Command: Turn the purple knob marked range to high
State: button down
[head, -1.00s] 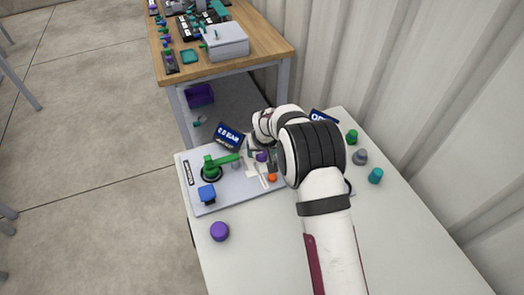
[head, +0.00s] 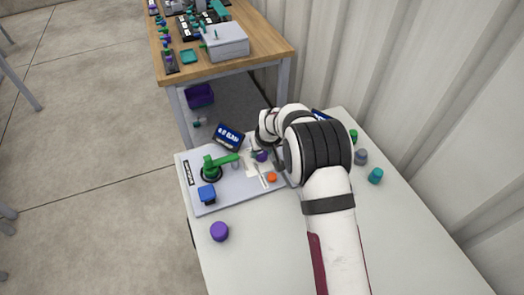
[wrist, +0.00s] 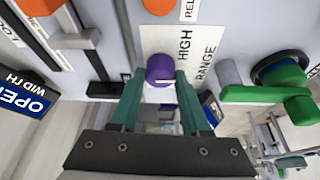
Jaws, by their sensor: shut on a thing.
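The purple knob (wrist: 160,68) stands on the panel over a pale plate (wrist: 178,45) lettered HIGH and RANGE in the wrist view. A short white pointer line shows on the knob's lower edge. My gripper (wrist: 160,82) is shut on the knob, with one green finger on each side. In the head view the knob (head: 262,156) is a small purple spot, partly hidden by my gripper (head: 266,155). From the head view I cannot read the knob's pointer.
The grey panel (head: 230,197) also carries a green lever (head: 213,168), a blue knob (head: 207,194) and an orange button (head: 272,177). A display (head: 228,137) stands behind. A loose purple cap (head: 219,231) lies in front; teal (head: 375,176) and grey (head: 361,157) caps lie at right.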

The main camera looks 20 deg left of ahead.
jog(key=n+g, duration=0.1)
jog(key=n, duration=0.2)
jog(key=n+g+y, duration=0.1)
jog(key=n, duration=0.1)
jog(key=shift+w+d+n, duration=0.15)
jog(key=shift+n, duration=0.25)
dwell(0.3)
jog(key=shift+c, duration=1.9)
grip_release()
jog(key=v, duration=1.6)
jog(key=shift+d, duration=0.25)
jog(key=shift+w+f, duration=0.1)
jog(key=shift+f, duration=0.1)
